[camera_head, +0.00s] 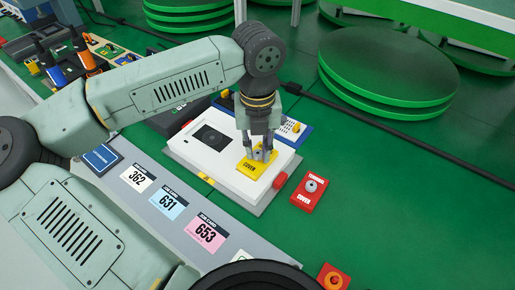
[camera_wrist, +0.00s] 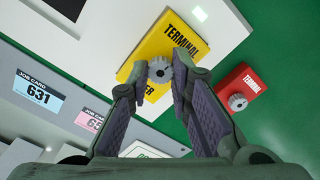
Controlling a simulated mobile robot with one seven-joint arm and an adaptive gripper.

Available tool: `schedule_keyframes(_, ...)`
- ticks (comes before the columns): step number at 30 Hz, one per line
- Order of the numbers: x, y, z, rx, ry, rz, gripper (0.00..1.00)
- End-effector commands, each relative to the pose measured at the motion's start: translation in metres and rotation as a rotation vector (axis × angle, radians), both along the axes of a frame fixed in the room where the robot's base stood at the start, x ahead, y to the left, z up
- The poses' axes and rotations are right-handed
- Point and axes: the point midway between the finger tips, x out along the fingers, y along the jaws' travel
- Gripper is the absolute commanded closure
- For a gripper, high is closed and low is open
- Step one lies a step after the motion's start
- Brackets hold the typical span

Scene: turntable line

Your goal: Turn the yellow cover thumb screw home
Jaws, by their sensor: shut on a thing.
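The yellow cover (camera_head: 257,172) lies on the right part of the white unit (camera_head: 195,163); it reads TERMINAL COVER in the wrist view (camera_wrist: 181,40). Its grey toothed thumb screw (camera_wrist: 159,70) stands on the yellow cover, between my fingertips. My gripper (camera_wrist: 157,88) points down over the cover and is shut on the thumb screw. In the head view my gripper (camera_head: 260,150) hides most of the screw, so its seating depth cannot be told.
A red terminal cover (camera_head: 308,195) with its own grey thumb screw (camera_head: 311,184) lies on the green surface to the right. Job cards 362, 631 and 653 (camera_head: 204,234) lie on the grey strip in front. Green round plates (camera_head: 388,70) are stacked at the back right.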

Motion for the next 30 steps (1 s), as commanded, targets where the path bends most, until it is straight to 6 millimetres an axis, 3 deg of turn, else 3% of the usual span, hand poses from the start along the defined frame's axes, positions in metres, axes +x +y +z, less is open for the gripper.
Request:
schedule_keyframes(7, 0.0002, 0.0005, -0.0068, 0.002, -0.001, -0.161, 1.00)
schedule_keyframes(30, 0.0001, 0.0005, -0.0024, 0.001, 0.000, -0.824, 1.00)
